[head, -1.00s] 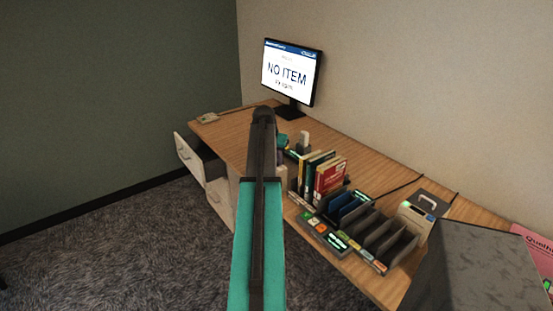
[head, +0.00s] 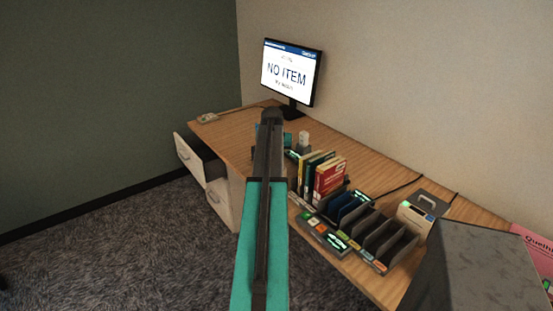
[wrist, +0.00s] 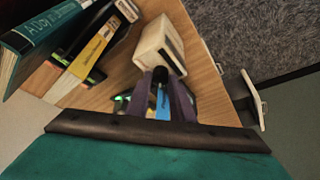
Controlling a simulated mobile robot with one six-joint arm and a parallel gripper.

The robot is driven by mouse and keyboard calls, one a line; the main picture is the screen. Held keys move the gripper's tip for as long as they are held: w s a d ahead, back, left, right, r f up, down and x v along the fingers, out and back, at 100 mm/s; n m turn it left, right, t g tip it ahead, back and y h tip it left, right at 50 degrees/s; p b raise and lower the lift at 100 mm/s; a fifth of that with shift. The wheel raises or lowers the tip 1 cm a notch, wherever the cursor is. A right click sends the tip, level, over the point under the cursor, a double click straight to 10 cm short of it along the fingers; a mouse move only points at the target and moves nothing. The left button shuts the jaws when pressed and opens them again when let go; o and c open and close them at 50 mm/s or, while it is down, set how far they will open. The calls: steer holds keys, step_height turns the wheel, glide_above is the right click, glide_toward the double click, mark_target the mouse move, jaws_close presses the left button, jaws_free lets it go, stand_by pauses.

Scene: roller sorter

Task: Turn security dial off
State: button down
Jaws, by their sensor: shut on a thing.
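In the wrist view my gripper (wrist: 160,76) has its two dark fingers converging at the near end of a cream block (wrist: 150,42) with a dark face. The fingers are shut on a small dark part there, mostly hidden by the fingertips. I cannot tell for certain that this part is the security dial, or read its setting. A blue strip (wrist: 163,103) and a green-lit patch show between and beside the fingers. In the head view my own arm hides the gripper and its contact point.
Upright books (head: 322,174) stand just right of my arm, near the fingers in the wrist view too. A slotted rack (head: 365,225) and a control panel (head: 325,234) are nearer. The monitor (head: 291,72) reads "NO ITEM". An open drawer (head: 188,155) juts out at left.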

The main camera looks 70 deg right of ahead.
steer(key=c, duration=1.6)
jaws_free()
steer(key=shift+s+a, duration=0.15)
steer(key=shift+s, duration=0.05)
steer(key=shift+w, duration=0.1)
steer(key=shift+r, duration=0.15)
steer(key=shift+b+v, duration=1.1)
steer(key=shift+v, duration=5.65)
